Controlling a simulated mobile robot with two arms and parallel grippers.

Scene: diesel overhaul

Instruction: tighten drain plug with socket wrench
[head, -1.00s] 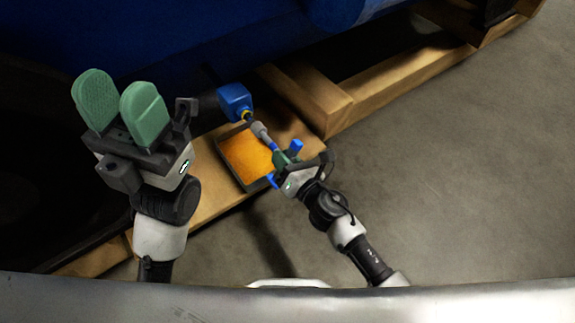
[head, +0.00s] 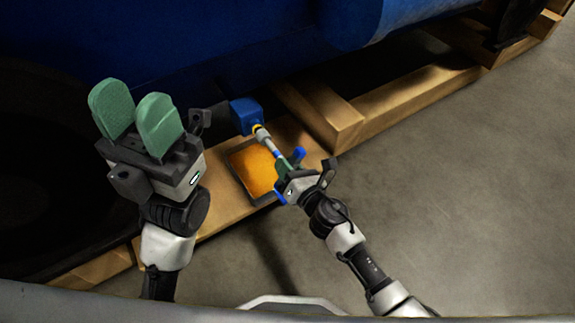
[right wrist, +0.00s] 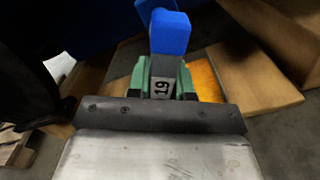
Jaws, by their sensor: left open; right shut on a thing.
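The drain plug (head: 256,127) is a small yellow piece at the lower end of a blue block (head: 244,113) under the blue engine. My right gripper (head: 288,172) is shut on the socket wrench (head: 270,144), which has a grey shaft and blue handle parts. The wrench's socket end is at the plug; I cannot tell whether it is fully seated. In the right wrist view the wrench's blue part (right wrist: 169,33) rises past the green fingers, above a grey piece marked 19. My left gripper (head: 136,112) is open and empty, left of the plug, green fingers apart.
A dark-rimmed tray (head: 233,174) of orange liquid sits below the plug on a wooden board (head: 216,203). Wooden beams (head: 400,90) run under the engine. Grey floor (head: 460,190) is open at the right.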

